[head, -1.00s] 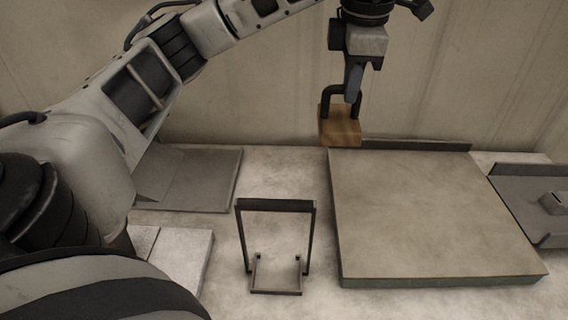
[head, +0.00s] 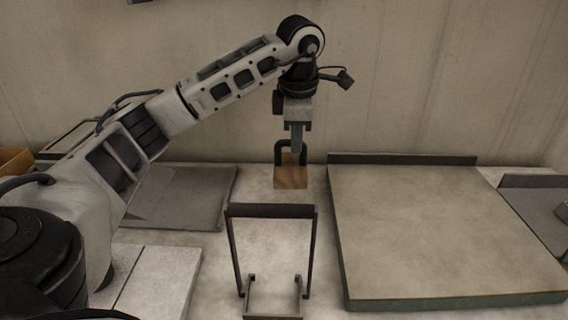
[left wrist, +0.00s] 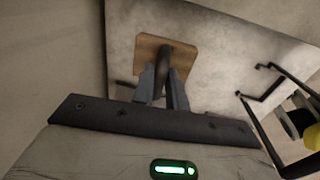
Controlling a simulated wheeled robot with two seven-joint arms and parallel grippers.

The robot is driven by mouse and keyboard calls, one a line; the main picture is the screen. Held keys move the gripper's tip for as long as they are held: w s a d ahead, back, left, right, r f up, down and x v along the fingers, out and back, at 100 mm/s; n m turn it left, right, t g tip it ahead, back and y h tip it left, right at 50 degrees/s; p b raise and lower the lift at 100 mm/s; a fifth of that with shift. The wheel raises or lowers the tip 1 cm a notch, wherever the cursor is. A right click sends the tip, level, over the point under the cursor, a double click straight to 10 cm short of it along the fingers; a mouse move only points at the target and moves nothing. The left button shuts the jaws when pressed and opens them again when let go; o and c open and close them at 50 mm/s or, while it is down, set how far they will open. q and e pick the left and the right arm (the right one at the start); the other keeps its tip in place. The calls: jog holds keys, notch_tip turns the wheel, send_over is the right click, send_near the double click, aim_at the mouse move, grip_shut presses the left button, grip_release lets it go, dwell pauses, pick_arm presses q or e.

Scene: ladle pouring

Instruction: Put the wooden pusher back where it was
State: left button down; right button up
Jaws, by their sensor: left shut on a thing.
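The wooden pusher is a wooden block (head: 291,176) with a dark looped handle. My left gripper (head: 296,146) is shut on that handle and holds the pusher upright at the back of the table, left of the large slab. In the left wrist view the pusher's wooden plate (left wrist: 150,50) shows beyond the fingers (left wrist: 163,85), with the dark handle between them. I cannot tell whether the block touches the table. My right gripper does not show.
A dark metal frame stand (head: 271,211) stands in front of the pusher. A large flat slab (head: 435,225) with a raised back edge lies to the right. A grey tray (head: 185,200) and pale tiles (head: 165,285) lie left. A grey tray (head: 540,205) is at far right.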

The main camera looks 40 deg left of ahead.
aim_at(284, 159)
pick_arm(q)
jog(key=a+f, duration=0.3)
jog(key=shift+f, duration=0.2)
jog(key=f, duration=0.3)
jog(key=shift+a+f+p, duration=0.2)
jog(key=shift+f+p, duration=0.1)
jog(key=c, duration=1.4)
grip_release()
jog(key=shift+r, duration=0.1)
jog(key=r, duration=0.4)
jog(key=s+d+r, duration=0.1)
jog(key=r, duration=0.6)
jog(key=shift+s+d+r, duration=0.2)
jog(key=shift+r, duration=0.15)
